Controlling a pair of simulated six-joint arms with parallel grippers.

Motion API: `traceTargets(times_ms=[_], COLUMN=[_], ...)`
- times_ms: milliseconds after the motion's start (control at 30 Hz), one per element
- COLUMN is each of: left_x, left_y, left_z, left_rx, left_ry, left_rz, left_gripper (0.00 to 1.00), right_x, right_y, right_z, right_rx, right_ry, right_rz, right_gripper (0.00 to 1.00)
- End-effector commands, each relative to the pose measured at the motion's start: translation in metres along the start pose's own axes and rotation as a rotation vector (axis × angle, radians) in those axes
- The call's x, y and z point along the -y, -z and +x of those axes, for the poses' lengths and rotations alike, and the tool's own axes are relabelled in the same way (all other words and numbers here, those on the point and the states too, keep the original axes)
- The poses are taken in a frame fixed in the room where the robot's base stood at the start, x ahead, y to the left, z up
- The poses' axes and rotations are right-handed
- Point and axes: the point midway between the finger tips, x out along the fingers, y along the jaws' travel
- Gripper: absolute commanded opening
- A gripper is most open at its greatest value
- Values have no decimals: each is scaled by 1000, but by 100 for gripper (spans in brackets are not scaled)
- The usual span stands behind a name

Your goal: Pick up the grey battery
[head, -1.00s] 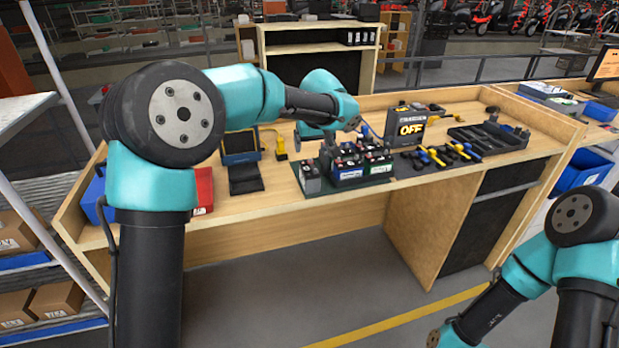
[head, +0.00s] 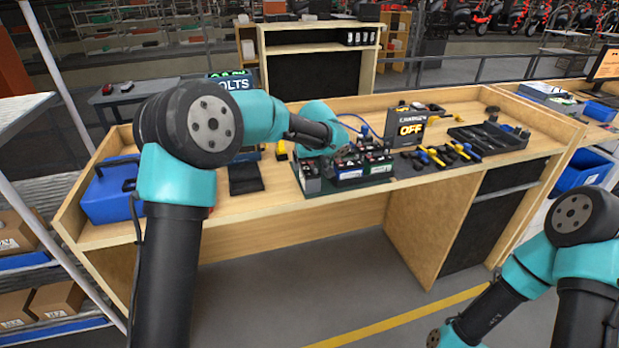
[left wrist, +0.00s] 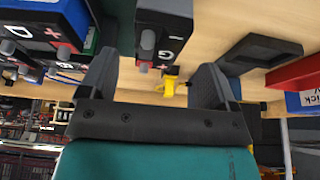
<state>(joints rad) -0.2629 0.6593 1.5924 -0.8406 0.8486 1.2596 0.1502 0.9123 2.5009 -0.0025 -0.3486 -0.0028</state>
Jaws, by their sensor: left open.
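The grey battery (head: 310,182) stands at the left end of a row of batteries on a dark green mat (head: 349,190). My left gripper (left wrist: 157,70) is open and empty. The battery shows ahead of the gap between its fingers, with no clear contact. In the head view this gripper (head: 326,165) is by the grey battery, its fingertips hard to make out. My right gripper is out of view; only part of that arm shows.
A battery marked "D" (left wrist: 45,20) shows in the wrist view. Bench wood at the front is clear.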

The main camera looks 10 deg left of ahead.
Motion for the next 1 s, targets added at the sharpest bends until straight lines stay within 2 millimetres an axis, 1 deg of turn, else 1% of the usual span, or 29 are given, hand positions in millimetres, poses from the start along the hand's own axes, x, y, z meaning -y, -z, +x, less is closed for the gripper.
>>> traceTargets(times_ms=[300, 400, 900, 933, 1000], left_x=[-2, -3, -3, -3, -3], left_y=[1, 1, 1, 1, 1], left_z=[40, 48, 50, 50, 50], left_rx=[1, 1, 1, 1, 1], left_ry=[2, 1, 0, 0, 0], left_rz=[0, 0, 0, 0, 0], left_gripper=[83, 83, 83, 82, 75], right_x=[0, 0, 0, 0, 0], right_y=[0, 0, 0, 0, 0], right_z=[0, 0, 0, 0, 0], right_rx=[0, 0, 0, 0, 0], right_ry=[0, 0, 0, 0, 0], right_rz=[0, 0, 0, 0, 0], right_gripper=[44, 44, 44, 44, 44])
